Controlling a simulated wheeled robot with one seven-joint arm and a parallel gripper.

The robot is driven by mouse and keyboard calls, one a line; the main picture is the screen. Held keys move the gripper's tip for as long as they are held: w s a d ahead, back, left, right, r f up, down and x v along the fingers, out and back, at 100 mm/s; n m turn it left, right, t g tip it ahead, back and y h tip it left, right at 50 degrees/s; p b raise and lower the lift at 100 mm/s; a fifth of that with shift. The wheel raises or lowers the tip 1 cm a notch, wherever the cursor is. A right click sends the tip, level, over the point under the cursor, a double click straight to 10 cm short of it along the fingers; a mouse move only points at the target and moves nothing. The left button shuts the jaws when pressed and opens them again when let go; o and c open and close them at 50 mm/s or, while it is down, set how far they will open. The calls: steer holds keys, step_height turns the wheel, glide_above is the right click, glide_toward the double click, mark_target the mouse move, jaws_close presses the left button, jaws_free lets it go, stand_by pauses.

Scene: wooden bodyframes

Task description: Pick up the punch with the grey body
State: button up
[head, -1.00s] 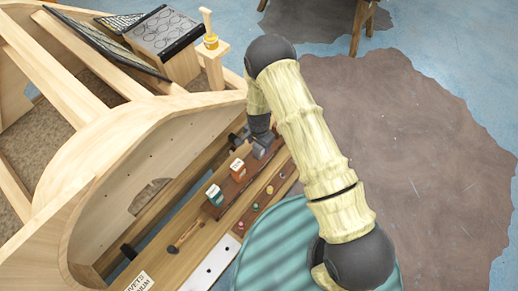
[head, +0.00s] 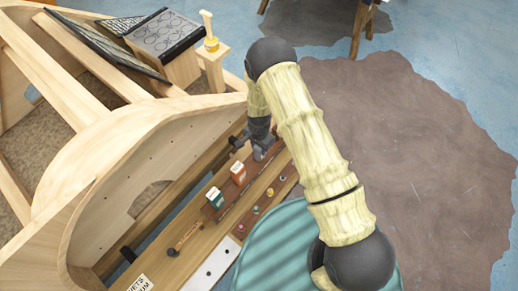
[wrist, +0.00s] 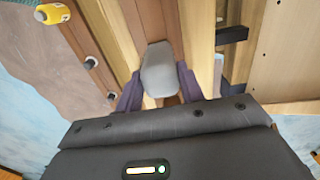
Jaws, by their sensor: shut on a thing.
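A grey, rounded block-like body, which I take to be the punch (wrist: 158,72), sits between my gripper's two dark fingers in the wrist view. My gripper (wrist: 158,92) is shut on it, one finger on each side. In the head view my gripper (head: 264,152) is low over the far end of the brown wooden strip on the bench, beyond the small boxes. There the grey body is mostly hidden by the fingers and hand. I cannot tell whether its lower end touches the strip.
An orange-and-white box (head: 238,172) and a green-and-white box (head: 215,197) stand on the strip near my gripper. A wooden-handled hammer (head: 184,239) lies on the bench (head: 192,262). The curved wooden frame (head: 110,165) rises at left.

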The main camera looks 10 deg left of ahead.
step_height(320, 180, up, 10)
steer(key=b, duration=0.3)
steer(key=shift+b, duration=0.4)
stand_by(0.4)
step_height(320, 180, up, 6)
steer(key=p, duration=0.4)
stand_by(0.3)
stand_by(0.4)
